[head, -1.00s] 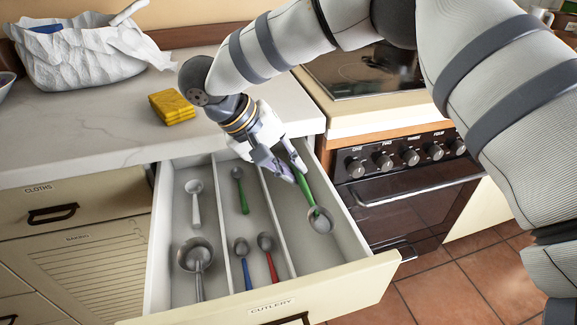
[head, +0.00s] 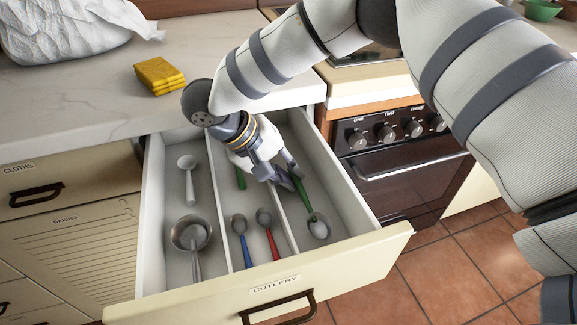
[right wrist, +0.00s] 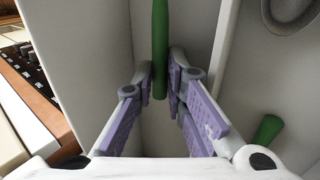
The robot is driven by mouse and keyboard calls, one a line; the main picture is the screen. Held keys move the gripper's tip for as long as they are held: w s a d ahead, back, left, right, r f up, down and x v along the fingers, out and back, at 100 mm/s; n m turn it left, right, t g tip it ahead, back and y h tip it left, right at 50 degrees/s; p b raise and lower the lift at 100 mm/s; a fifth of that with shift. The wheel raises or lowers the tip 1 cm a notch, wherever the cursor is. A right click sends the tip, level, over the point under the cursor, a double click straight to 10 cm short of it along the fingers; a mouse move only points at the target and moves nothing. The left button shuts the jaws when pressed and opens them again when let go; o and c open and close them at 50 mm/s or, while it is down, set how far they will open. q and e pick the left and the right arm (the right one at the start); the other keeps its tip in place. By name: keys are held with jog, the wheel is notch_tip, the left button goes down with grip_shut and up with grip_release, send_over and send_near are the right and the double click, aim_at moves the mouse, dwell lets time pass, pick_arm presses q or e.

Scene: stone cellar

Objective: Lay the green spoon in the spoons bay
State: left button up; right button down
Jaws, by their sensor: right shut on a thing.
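The green spoon (head: 304,199) has a green handle and a round grey bowl. My right gripper (head: 283,179) is shut on its handle, with the bowl pointing toward the drawer front. In the right wrist view the handle (right wrist: 160,40) stands between the two fingers, over the bay between the drawer's side wall and a divider. I cannot tell whether the spoon touches the bay floor. The open cutlery drawer (head: 376,240) has three long bays. The middle bay holds a blue spoon (head: 243,245), a red spoon (head: 270,240) and another green-handled piece (head: 241,179), partly hidden by my gripper.
The left bay holds a pale spoon (head: 190,183) and a grey ladle (head: 195,250). A divider (head: 291,232) borders the right bay. Yellow cloths (head: 160,75) lie on the counter (head: 80,115). The oven (head: 400,170) stands close to the drawer's right.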

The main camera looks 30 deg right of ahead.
jog(key=c, duration=1.5)
grip_release()
jog(key=shift+c, duration=0.2)
jog(key=shift+s, duration=0.1)
jog(key=shift+c, duration=0.6)
jog(key=shift+o, duration=0.7)
jog(key=shift+o, duration=0.4)
jog(key=shift+a+r+p, duration=0.1)
jog(key=shift+r+p, duration=0.6)
jog(key=shift+r, duration=1.15)
pick_arm(q)
jog(key=shift+t, duration=0.7)
jog(key=w+r, duration=0.1)
jog(key=w+r+p, duration=0.1)
jog(key=w+r, duration=0.1)
jog(key=shift+w+r+p, duration=0.15)
jog(key=shift+r+p, duration=0.1)
jog(key=shift+p, duration=0.05)
pick_arm(e)
notch_tip(320, 180, up, 5)
jog(key=shift+r, duration=0.2)
pick_arm(q)
jog(key=shift+w, duration=0.1)
pick_arm(e)
jog(key=shift+d, duration=0.2)
